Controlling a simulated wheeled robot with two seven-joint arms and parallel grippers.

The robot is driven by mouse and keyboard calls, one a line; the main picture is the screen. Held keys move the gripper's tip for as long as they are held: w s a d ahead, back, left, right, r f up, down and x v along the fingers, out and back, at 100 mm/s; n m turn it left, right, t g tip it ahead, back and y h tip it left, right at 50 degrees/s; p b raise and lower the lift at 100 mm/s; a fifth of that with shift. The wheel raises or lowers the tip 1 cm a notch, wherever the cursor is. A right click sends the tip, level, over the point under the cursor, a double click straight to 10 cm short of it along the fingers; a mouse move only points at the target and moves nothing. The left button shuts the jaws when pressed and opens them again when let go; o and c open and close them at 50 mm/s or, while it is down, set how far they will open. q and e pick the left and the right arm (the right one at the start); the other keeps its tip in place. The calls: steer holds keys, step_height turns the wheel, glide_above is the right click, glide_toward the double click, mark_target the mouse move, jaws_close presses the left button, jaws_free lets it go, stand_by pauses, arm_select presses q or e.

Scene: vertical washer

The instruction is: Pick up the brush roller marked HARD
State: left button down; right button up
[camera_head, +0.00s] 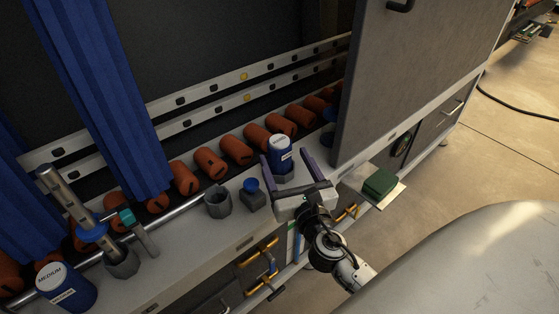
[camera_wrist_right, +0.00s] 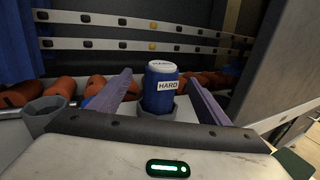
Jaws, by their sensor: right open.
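The brush roller marked HARD (camera_wrist_right: 161,88) is a blue cylinder with a white top and a white label. In the wrist view it stands upright in a grey holder (camera_wrist_right: 182,112). It also shows in the head view (camera_head: 280,152), on the washer's front ledge. My right gripper (camera_head: 286,160) is open, with its two purple fingers on either side of the roller. In the wrist view the fingers (camera_wrist_right: 160,88) appear apart from it, with gaps on both sides. My left gripper is not in view.
A blue MEDIUM roller (camera_head: 66,287) stands at the lower left. An empty grey holder (camera_head: 218,201) and a blue-topped item (camera_head: 251,193) stand left of my gripper. Orange rollers (camera_head: 237,149) line the back. A grey door panel (camera_head: 395,85) rises close on the right.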

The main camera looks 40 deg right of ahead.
mark_target(281, 154)
steer(key=x, duration=0.4)
steer(key=shift+w, duration=0.35)
steer(key=x, duration=0.2)
steer(key=b+x, duration=0.1)
steer(key=f+x, duration=0.1)
steer(key=x, duration=0.1)
steer(key=shift+w+d+f, duration=0.1)
steer(key=shift+w+d, duration=0.1)
steer(key=shift+d, duration=0.15)
steer(key=c, duration=1.3)
